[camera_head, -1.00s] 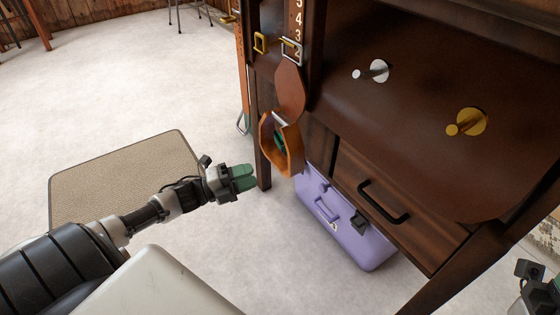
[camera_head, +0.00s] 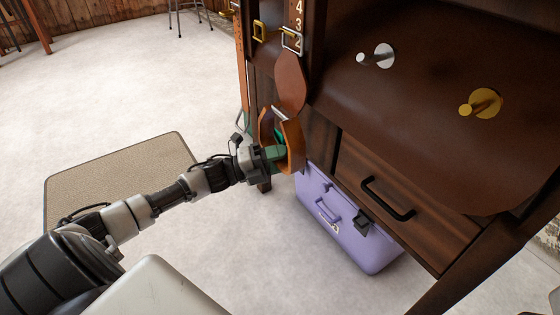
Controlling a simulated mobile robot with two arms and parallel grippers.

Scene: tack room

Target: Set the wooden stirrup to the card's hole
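The wooden stirrup (camera_head: 296,148), an orange-brown loop, hangs below a rounded brown leather flap (camera_head: 290,82) on the front of the dark wooden stand. Above it a silver buckle (camera_head: 292,40) sits on the strap. My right gripper is not clearly visible.
A purple box (camera_head: 345,225) stands on the floor under a drawer with a black handle (camera_head: 387,198). Silver (camera_head: 378,56) and gold (camera_head: 484,103) pegs stick out of the brown panel.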

